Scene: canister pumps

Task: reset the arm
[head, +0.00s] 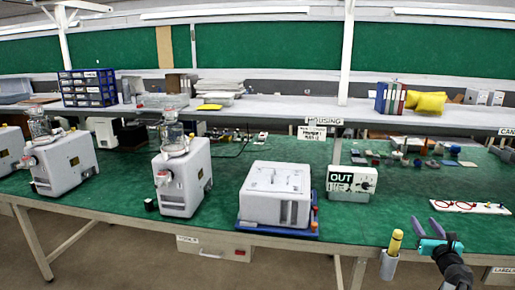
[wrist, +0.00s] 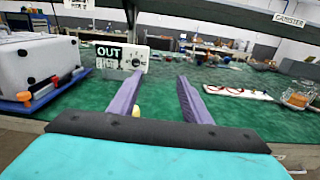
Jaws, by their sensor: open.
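My gripper (head: 427,228) is at the lower right in the head view, above the front edge of the green bench. Its two purple fingers are spread apart and empty in the wrist view (wrist: 160,90). Beyond the fingers in the wrist view are green bench surface and the white OUT box (wrist: 122,60), which also shows in the head view (head: 352,184). A yellow-topped item in a grey holder (head: 390,256) is at the bench edge just left of my gripper.
A white housing (head: 274,195) sits on a blue tray left of the OUT box. White canister pumps (head: 182,178) stand farther left. A white strip with red rings (head: 468,207) lies right of my gripper. A shelf (head: 270,108) runs along the back. Bench between OUT box and strip is clear.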

